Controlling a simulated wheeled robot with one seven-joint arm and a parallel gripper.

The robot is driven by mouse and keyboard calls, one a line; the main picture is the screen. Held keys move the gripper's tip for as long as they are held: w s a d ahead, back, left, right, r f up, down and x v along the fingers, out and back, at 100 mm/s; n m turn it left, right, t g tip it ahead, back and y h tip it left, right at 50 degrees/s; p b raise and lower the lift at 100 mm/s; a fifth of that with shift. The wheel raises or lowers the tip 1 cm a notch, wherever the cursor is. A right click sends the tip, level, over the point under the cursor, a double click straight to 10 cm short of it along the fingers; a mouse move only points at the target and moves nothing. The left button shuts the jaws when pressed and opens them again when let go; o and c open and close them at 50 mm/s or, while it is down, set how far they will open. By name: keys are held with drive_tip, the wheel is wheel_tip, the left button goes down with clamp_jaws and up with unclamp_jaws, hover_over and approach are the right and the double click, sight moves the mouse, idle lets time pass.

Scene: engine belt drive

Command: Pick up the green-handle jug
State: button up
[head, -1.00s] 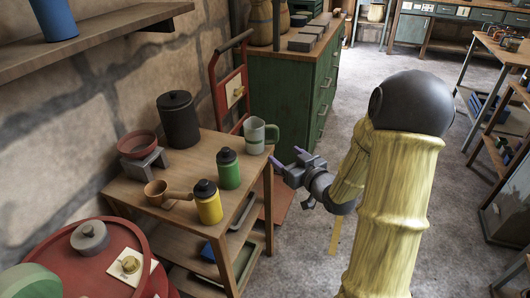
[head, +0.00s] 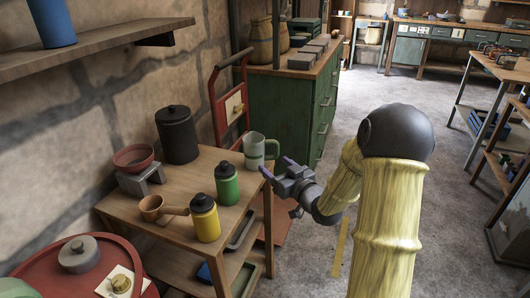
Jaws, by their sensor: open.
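The jug (head: 255,151) is a pale grey-white vessel with a green handle on its right side. It stands upright at the far right corner of the wooden table (head: 171,170). My gripper (head: 275,168) is open, with purple-tipped fingers pointing left toward the table. It is just right of and slightly in front of the jug in the picture. Whether the fingertips touch the jug or its handle cannot be told. Nothing shows between the fingers.
A green bottle (head: 227,186), a yellow bottle (head: 205,220) and a brown dipper (head: 158,208) stand nearer on the table.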

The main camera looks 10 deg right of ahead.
sight(260, 152)
drive_tip(key=x, duration=0.6)
drive_tip(key=shift+w+b, duration=0.2)
drive_tip(key=shift+b, duration=0.2)
drive_tip(key=b+x, duration=0.1)
drive_tip(key=x, duration=0.4)
drive_tip(key=shift+w, duration=0.1)
drive_tip(key=shift+r, duration=0.1)
drive_tip(key=c, duration=0.8)
wheel_tip(260, 152, up, 10)
drive_tip(key=p, duration=0.3)
